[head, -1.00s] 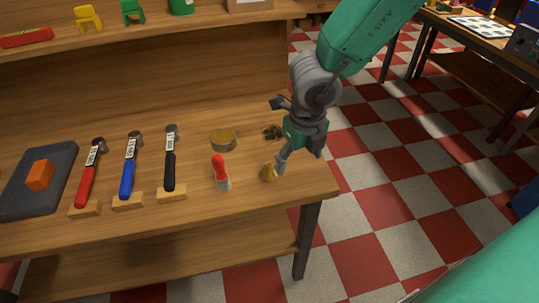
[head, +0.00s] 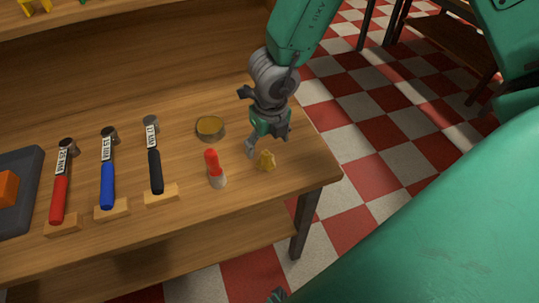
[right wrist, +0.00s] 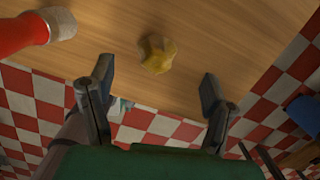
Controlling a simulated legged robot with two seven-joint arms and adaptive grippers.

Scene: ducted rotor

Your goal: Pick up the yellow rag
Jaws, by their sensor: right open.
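The yellow rag (head: 266,161) is a small crumpled lump on the wooden workbench, near its right front corner. In the right wrist view the rag (right wrist: 157,53) lies on the wood, ahead of and between the two spread fingers. My right gripper (head: 267,143) is open and empty, just behind the rag in the head view. In the right wrist view the gripper (right wrist: 156,77) has its fingertips apart on either side, with no visible contact with the rag.
Red, blue and black-handled hammers (head: 155,170) lie further left. The bench's right edge (head: 325,150) is close by, with checkered floor beyond.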

